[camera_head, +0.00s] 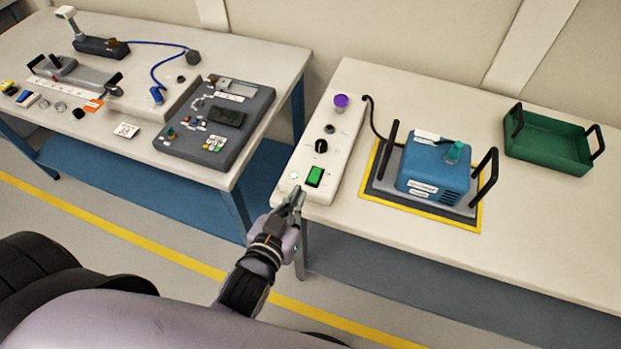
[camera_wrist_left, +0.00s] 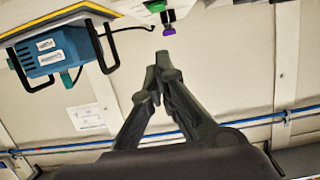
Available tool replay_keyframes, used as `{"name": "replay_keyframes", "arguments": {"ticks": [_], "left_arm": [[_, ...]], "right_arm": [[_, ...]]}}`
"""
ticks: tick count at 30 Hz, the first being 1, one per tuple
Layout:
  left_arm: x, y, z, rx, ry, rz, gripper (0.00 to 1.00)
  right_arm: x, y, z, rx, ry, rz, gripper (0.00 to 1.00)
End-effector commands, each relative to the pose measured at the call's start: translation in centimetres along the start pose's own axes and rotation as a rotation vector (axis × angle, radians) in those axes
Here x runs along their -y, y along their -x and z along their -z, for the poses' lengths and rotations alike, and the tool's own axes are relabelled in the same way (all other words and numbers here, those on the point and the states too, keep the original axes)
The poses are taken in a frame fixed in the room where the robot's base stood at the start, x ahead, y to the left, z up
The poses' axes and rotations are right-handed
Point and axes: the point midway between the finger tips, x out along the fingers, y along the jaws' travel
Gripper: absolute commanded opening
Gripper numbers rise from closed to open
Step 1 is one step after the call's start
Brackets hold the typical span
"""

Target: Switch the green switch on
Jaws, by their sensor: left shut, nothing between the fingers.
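The green switch (camera_head: 314,177) is a rocker near the front end of a long white control box (camera_head: 337,112) on the right table. In the left wrist view the green switch (camera_wrist_left: 156,6) shows only in part at the top edge. My left gripper (camera_head: 297,194) is shut and empty, with its fingertips close to the front end of the box, just left of and in front of the switch. I cannot tell whether they touch the box. The shut fingertips also show in the left wrist view (camera_wrist_left: 161,62). My right gripper is in neither view.
The box also carries a black knob (camera_head: 321,146) and a purple button (camera_head: 340,100). A blue device (camera_head: 434,172) on a tray with black handles stands to the right. A green bin (camera_head: 548,140) is farther right. A gap separates the left table (camera_head: 284,62).

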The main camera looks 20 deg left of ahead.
Motion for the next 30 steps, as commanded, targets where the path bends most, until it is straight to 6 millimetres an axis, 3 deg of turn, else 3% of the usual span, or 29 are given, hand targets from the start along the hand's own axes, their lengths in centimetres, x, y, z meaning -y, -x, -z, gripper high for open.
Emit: {"name": "replay_keyframes", "arguments": {"ticks": [4,17,23,30], "left_arm": [[0.3,0.4,1.3,-0.023,0.004,0.009,0.0],[0.3,-0.3,1.5,-0.025,0.003,0.009,0.0],[0.3,-3.5,1.7,-0.027,0.003,0.009,0.0],[0.4,-8.7,1.9,-0.026,0.002,0.009,0.0]], "right_arm": [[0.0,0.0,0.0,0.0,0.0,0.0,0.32],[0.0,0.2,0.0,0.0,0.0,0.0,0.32],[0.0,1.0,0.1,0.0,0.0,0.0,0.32],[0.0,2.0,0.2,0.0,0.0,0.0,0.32]]}}
